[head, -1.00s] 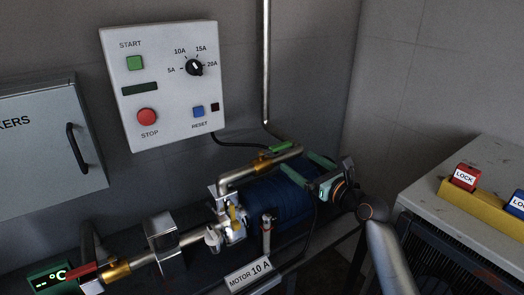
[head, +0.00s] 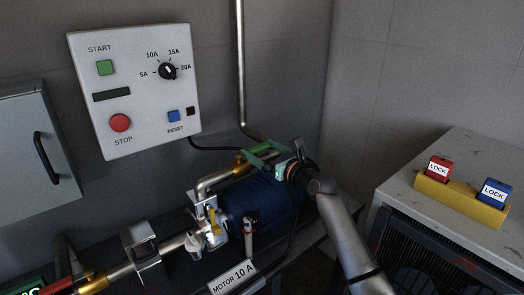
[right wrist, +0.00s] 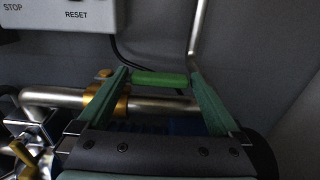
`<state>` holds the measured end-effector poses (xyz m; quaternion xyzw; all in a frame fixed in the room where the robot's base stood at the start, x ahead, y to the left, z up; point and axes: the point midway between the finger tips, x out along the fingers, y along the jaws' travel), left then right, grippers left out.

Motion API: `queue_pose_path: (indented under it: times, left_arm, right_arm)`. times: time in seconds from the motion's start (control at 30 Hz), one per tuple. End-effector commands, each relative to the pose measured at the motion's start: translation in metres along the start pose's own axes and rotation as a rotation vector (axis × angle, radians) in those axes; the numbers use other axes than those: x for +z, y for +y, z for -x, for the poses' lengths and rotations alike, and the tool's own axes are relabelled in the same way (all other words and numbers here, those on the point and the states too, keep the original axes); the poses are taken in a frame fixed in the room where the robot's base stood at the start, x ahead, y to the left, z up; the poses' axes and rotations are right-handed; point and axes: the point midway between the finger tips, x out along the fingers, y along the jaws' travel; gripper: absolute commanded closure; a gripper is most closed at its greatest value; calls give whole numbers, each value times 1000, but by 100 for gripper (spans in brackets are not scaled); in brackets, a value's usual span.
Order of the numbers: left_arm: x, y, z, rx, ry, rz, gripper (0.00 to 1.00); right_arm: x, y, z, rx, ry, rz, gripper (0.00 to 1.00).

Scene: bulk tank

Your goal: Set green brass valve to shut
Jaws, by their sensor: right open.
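The green brass valve has a brass body (right wrist: 122,103) on a steel pipe behind the blue motor, with a green lever (right wrist: 160,79) that lies roughly along the pipe. In the head view the brass body (head: 240,168) shows, and the lever is hard to tell from my fingers. My right gripper (head: 256,157) is open above the motor at the valve. In the right wrist view its two fingers (right wrist: 158,74) stand on either side of the lever, with visible gaps and no clear contact. My left gripper is not in view.
A second brass valve (head: 94,284) with a red handle sits on the pipe at lower left. The blue motor (head: 262,200) lies under my right gripper. A control panel (head: 134,92) hangs on the wall. A yellow holder (head: 461,200) with two lock blocks stands on the right cabinet.

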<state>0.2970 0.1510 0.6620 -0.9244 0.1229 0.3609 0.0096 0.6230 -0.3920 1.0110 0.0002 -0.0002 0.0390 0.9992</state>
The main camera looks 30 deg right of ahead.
Motion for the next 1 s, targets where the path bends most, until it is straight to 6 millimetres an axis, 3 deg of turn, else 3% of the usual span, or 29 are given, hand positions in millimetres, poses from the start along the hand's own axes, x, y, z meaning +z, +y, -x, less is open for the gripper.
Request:
queue_pose_path:
  times: [0.07, 0.9, 1.0]
  left_arm:
    - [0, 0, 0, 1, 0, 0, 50]
    - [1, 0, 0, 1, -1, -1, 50]
    - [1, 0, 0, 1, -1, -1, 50]
  right_arm:
    - [0, 0, 0, 0, 0, 0, 2]
    - [0, 0, 0, 1, 1, 0, 97]
    - [0, 0, 0, 1, 1, 0, 100]
